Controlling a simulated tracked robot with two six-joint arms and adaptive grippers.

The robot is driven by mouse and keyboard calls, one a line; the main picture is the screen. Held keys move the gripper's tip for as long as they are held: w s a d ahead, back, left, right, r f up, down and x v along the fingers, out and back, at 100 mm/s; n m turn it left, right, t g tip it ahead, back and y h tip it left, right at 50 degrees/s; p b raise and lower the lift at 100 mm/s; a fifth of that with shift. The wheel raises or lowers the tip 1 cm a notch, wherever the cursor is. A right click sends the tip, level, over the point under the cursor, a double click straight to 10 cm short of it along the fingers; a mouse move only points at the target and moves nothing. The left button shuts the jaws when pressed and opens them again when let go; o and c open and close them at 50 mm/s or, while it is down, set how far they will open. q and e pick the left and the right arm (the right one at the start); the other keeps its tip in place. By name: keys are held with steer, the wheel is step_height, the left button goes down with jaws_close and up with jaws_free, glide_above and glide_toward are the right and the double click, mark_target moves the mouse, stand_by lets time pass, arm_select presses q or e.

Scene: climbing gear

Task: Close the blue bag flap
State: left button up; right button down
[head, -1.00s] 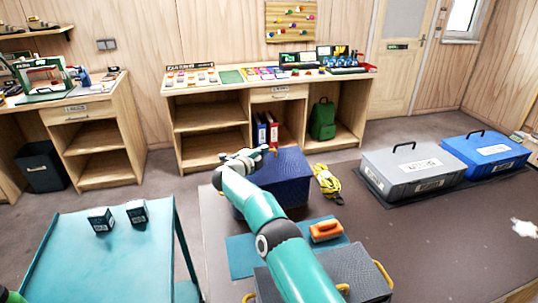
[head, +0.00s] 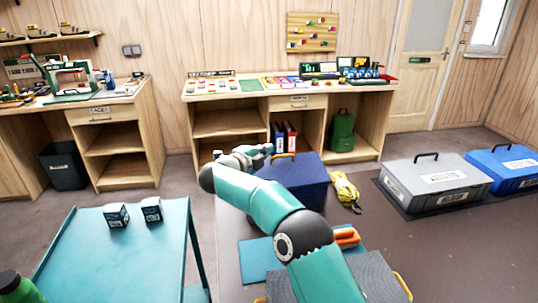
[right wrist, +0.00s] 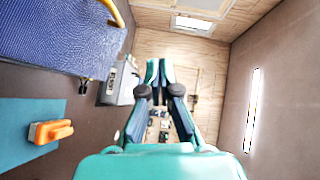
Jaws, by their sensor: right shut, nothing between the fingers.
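The blue bag (head: 302,182) is a dark blue box shape with a yellow handle, standing on the dark mat beyond my right arm. Its textured blue side and a yellow handle also fill the upper left of the right wrist view (right wrist: 62,42). My right gripper (head: 262,152) is at the bag's left rear edge in the head view, partly in front of it. In the right wrist view its fingers (right wrist: 159,68) are together and empty, pointing away from the bag. I cannot tell how the flap lies. The left gripper does not show.
An orange-handled tool (head: 346,237) lies on a teal sheet (head: 259,262) near a grey textured bag (head: 362,282). A yellow bundle (head: 345,190) lies right of the blue bag. A teal table (head: 110,260) stands left. Grey (head: 432,183) and blue (head: 505,167) cases stand right.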

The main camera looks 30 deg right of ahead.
steer(key=w+a+r+n+t+y, duration=0.1)
steer(key=w+a+n+t+y, duration=0.1)
steer(key=w+a+n+t, duration=0.45)
steer(key=s+d+f+n+t+y+b, duration=0.35)
steer(key=s+f+n+y, duration=0.4)
steer(key=n, duration=1.05)
steer(key=s+d+b, duration=0.3)
steer(key=s+d, duration=0.4)
steer(key=d, duration=0.3)
steer(key=p, duration=0.4)
glide_above(286, 170)
steer(key=v, duration=0.3)
steer(key=shift+s+a+r+n, duration=0.2)
steer(key=shift+r+n, duration=0.15)
steer(key=shift+r, duration=0.15)
steer(key=shift+w+d+f+p, duration=0.2)
steer(key=shift+w+f+p, duration=0.05)
steer(key=shift+w+f, duration=0.35)
steer(key=shift+w+d+f+p, duration=0.2)
steer(key=shift+w+f, duration=0.25)
steer(key=shift+w, duration=0.2)
steer(key=shift+w+d+f, duration=0.1)
steer(key=shift+w+f, duration=0.25)
steer(key=shift+f, duration=0.05)
